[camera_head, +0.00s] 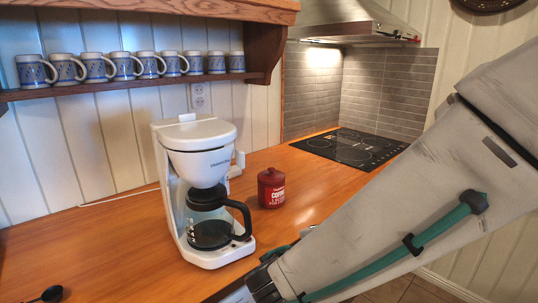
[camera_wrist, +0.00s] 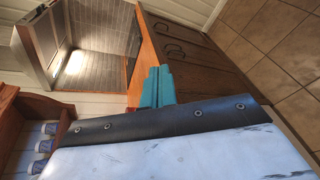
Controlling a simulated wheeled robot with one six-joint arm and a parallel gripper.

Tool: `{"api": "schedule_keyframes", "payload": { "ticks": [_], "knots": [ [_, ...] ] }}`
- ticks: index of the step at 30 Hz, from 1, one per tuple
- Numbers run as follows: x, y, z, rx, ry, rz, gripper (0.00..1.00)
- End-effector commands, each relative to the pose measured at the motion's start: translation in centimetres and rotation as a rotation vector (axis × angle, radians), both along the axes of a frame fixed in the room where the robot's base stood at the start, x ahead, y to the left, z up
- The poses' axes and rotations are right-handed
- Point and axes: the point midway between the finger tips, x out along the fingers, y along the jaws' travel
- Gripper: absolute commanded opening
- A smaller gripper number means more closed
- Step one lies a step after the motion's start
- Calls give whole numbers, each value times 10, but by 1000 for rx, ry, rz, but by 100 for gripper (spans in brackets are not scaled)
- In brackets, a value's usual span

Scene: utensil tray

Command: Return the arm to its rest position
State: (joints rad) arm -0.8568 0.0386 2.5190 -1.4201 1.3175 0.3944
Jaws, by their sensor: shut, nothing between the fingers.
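My gripper (camera_wrist: 158,76) shows in the wrist view as two teal fingers pressed together with nothing between them. The fingers appear in front of the wooden counter edge and cabinet fronts. In the head view my grey arm (camera_head: 400,190) reaches from the upper right down to the bottom middle, in front of the counter. The fingers cannot be made out clearly there.
A white coffee maker (camera_head: 205,140) with a glass carafe and a red canister (camera_head: 271,187) stand on the wooden counter (camera_head: 110,240). A dark spoon-like utensil (camera_head: 48,294) lies at lower left. Several mugs (camera_head: 95,67) line a shelf. A cooktop (camera_head: 350,147) is behind. Tiled floor (camera_wrist: 270,50) is open.

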Motion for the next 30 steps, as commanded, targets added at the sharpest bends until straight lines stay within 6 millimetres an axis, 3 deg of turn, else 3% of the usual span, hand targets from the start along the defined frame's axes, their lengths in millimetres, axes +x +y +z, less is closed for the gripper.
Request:
{"api": "schedule_keyframes", "payload": {
  "ticks": [1, 3, 6, 10, 15, 18, 21, 30],
  "knots": [
    [-13, -28, 2, 58, 48, -123, 0],
    [-37, -61, -1, 153, 131, -292, 0],
    [-76, -92, -6, 331, 239, -516, 0],
    [-126, -108, -6, 637, 343, -769, 0],
    [-165, -100, 10, 1082, 362, -993, 0],
    [-174, -98, 26, 1289, 299, -1072, 0],
    [-179, -108, 39, 1391, 214, -1112, 0],
    [-182, -125, 47, 1430, 122, -1150, 0]
  ]
}}
